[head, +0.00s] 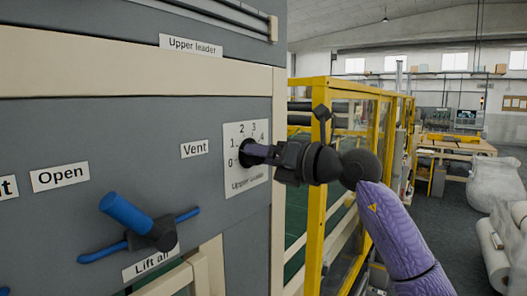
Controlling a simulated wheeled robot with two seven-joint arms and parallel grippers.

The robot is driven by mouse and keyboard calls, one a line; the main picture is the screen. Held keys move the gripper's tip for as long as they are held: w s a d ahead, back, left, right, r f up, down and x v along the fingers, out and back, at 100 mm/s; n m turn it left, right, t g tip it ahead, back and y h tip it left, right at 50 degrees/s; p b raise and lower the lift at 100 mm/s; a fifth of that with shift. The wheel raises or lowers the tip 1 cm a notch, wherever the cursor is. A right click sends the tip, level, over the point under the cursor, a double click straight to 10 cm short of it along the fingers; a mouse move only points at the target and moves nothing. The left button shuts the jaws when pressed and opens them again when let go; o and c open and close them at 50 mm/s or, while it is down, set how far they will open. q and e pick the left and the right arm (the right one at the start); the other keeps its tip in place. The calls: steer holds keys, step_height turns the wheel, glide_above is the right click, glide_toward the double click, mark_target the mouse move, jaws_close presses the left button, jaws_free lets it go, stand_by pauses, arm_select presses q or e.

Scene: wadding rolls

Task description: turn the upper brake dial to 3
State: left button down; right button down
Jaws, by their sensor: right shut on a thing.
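My right gripper (263,153) is at the plate, shut on the dark dial knob (249,152). The gripper covers much of the knob, so I cannot tell which number its pointer is at. My right arm comes in from the lower right. My left gripper is not in view.
A blue-handled lever (127,214) sticks out at the lower left, above a "Lift all" label (150,262). A "Vent" label (194,149) is left of the plate. A yellow guard frame (318,190) stands close behind my right arm. Wrapped rolls (495,250) lie at the far right.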

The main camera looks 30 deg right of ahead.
steer(key=shift+m+p, duration=5.7)
steer(key=shift+m, duration=3.2)
steer(key=shift+c, duration=0.4)
jaws_free()
